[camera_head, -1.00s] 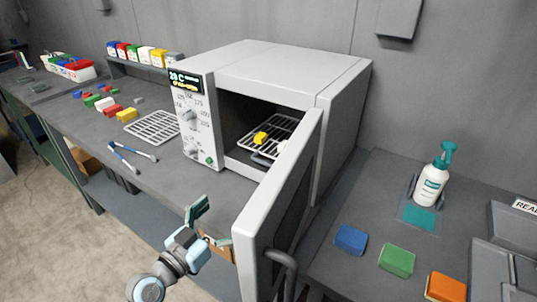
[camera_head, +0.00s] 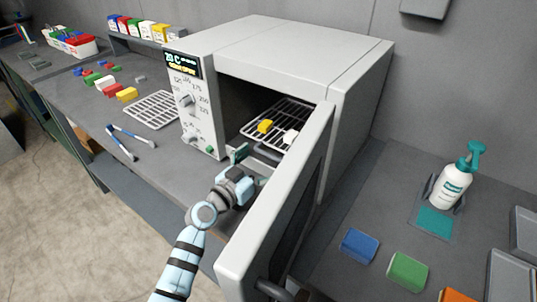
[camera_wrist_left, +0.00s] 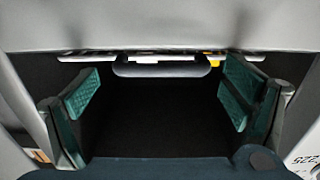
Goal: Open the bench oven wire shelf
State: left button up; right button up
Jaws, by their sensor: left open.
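The bench oven (camera_head: 275,50) stands on the bench with its door (camera_head: 275,215) swung open toward me. Inside, the wire shelf (camera_head: 292,112) carries a yellow piece (camera_head: 265,126) and a white piece (camera_head: 290,136). A grey bar handle (camera_wrist_left: 160,70) is at the shelf's front edge. My left gripper (camera_head: 247,168) is at the oven mouth, left of the door, in front of and apart from the handle. In the left wrist view its green-padded fingers (camera_wrist_left: 160,100) are spread wide with nothing between them; the handle is ahead, centred between them. My right gripper is not in view.
The open door edge is close on the right of my left arm. The control panel (camera_head: 192,110) borders the opening on the left. A loose wire rack (camera_head: 152,110) and blue-handled tool (camera_head: 121,145) lie left.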

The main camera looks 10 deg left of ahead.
pick_arm(q)
jog(key=shift+w+d, duration=0.25)
jog(key=shift+w, duration=0.45)
jog(key=shift+w+d+r, duration=0.1)
jog(key=shift+w+d, duration=0.15)
jog(key=shift+w, duration=0.2)
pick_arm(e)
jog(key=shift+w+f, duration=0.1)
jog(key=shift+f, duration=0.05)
